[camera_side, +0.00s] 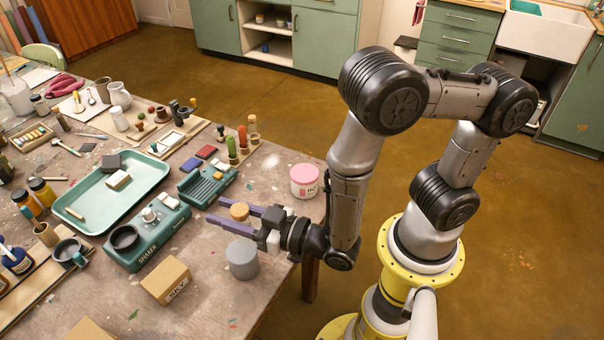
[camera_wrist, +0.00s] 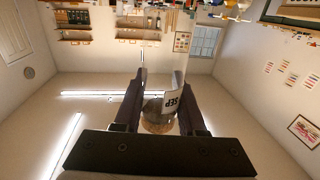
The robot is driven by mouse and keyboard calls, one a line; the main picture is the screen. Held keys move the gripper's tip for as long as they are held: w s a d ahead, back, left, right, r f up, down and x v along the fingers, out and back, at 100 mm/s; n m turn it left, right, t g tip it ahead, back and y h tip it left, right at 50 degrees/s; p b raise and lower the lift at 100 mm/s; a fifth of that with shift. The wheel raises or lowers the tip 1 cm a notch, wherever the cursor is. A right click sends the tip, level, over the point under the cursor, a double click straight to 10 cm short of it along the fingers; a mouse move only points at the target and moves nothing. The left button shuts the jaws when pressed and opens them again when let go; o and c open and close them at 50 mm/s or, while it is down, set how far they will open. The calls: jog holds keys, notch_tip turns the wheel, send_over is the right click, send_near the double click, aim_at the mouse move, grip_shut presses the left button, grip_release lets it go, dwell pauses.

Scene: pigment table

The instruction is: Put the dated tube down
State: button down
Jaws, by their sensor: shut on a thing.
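My gripper (camera_side: 220,212) reaches in from the right at the table's right side, with its two purple fingers level. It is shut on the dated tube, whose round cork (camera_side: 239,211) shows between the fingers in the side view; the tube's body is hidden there. In the wrist view, which looks upside down, the clear glass tube (camera_wrist: 178,70) stands between the fingers. Its white label reads "SEP", with dark contents and the cork close by. The side view does not show clearly whether the tube's bottom touches anything.
A grey pot (camera_side: 242,260) stands just in front of the gripper, and a pink-lidded jar (camera_side: 304,180) behind it. A green shaker (camera_side: 147,240), a green rack (camera_side: 206,184) and a green tray (camera_side: 95,212) lie to the left. A cardboard box (camera_side: 166,281) stands front left.

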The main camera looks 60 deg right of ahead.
jog(key=s+d+r+m+g+h, duration=0.25)
jog(key=s+d+m+h, duration=0.2)
jog(key=d, duration=0.35)
jog(key=s+d+r+m+g+h, duration=0.1)
jog(key=s+d+r+m+h, duration=0.2)
jog(key=d+h, duration=0.4)
jog(key=s+d+r+m+g+h, duration=0.2)
jog(key=s+d+r+m+h, duration=0.15)
jog(key=d, duration=0.65)
jog(key=w+d+f, duration=0.2)
jog(key=w+f, duration=0.5)
jog(key=w+d+f, duration=0.2)
jog(key=w+f, duration=0.4)
jog(key=shift+w+d+f, duration=0.25)
jog(key=shift+w+f, duration=0.1)
jog(key=shift+f+t, duration=0.1)
jog(key=shift+t, duration=0.15)
jog(key=shift+c, duration=2.4)
grip_release()
jog(key=shift+f, duration=0.1)
